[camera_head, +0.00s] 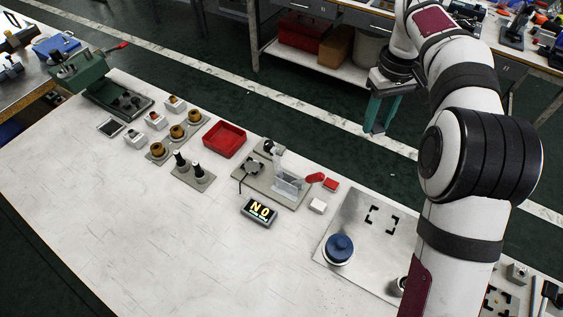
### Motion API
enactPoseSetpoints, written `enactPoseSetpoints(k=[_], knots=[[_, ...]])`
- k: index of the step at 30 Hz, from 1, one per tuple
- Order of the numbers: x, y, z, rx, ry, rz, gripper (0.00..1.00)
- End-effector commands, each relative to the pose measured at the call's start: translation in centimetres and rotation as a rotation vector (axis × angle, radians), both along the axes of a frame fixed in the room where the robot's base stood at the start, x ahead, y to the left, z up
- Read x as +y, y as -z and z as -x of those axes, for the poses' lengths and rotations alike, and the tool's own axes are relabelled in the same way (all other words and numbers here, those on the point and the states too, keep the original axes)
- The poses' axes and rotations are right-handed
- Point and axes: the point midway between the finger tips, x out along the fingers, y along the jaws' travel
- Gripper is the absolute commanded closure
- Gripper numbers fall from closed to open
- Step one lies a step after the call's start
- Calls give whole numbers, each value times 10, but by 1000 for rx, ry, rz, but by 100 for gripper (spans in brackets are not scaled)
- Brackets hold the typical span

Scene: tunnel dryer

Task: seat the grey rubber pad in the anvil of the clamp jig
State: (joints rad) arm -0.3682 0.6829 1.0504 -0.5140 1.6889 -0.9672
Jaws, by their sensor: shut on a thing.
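My gripper (376,128) has teal fingers pointing down. It is in the air at the upper right, seen against the dark floor past the bench's far edge. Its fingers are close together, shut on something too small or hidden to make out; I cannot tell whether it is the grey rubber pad. What looks like the clamp jig (262,186) is a grey plate on the bench with a clear upright guard and a red-handled lever. It lies left of and below my gripper in the picture, well apart from it. Its anvil is too small to make out clearly.
A red tray (224,139) is behind left. A blue round knob (339,248) sits on a metal plate. The front-left bench is clear.

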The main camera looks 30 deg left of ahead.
Motion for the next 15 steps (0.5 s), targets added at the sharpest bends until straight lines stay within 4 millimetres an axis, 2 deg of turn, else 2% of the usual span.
enactPoseSetpoints(k=[1,4,6,9,12,15], knots=[[31,11,1,2,-80,1,100],[99,34,12,3,-261,2,100],[145,51,27,4,-385,2,100],[198,72,52,3,-537,1,100],[234,89,76,2,-649,0,100],[256,99,93,0,-717,0,100]])
